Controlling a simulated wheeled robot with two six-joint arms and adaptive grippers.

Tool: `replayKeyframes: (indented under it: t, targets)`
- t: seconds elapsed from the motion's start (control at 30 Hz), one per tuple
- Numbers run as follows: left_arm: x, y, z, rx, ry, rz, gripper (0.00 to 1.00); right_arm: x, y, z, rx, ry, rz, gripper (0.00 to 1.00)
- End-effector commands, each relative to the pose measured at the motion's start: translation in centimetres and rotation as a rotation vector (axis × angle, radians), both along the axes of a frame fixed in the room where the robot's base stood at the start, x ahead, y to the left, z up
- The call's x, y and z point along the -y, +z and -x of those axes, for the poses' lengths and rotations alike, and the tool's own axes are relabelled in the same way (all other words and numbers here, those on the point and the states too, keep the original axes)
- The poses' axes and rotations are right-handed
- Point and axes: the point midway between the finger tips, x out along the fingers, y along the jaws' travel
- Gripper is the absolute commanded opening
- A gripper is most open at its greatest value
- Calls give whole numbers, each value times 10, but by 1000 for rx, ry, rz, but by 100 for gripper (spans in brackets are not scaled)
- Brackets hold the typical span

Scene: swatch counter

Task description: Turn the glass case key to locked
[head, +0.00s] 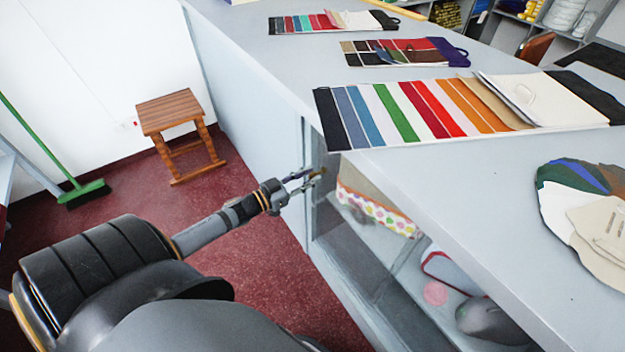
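The glass case is the front of the grey counter, with a glass pane (362,262) below the counter top. A small brass-coloured spot, seemingly the key (318,173), shows at the left end of the glass front; its turn angle is too small to read. My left gripper (316,179) reaches from the left with its fingertips at this spot. A narrow gap shows between its fingers, but I cannot tell whether they touch or grip the key. My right gripper is not in view.
Fabric swatch cards (440,108) lie on the counter top (400,180). Inside the case are a dotted box (375,212) and a grey rounded object (490,322). A wooden stool (170,110) and a green broom (84,192) stand at the left. The red floor between is clear.

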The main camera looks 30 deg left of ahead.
Motion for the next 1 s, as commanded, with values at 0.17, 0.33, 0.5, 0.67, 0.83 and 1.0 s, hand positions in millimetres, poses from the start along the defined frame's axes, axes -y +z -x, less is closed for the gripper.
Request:
replayKeyframes:
  t: [0.17,0.33,0.5,0.67,0.83,1.0]
  targets:
    - [5,-1,-14,0,2,0,29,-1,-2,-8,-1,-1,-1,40]
    - [6,0,-16,-2,3,0,29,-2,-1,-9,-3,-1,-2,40]
    - [6,0,-16,-2,2,0,19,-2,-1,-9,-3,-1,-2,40]
    - [6,0,-16,-2,2,-1,0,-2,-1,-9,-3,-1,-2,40]
    - [6,0,-16,-2,2,-1,0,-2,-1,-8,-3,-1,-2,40]
    - [6,0,-16,3,3,-13,0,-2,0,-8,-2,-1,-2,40]
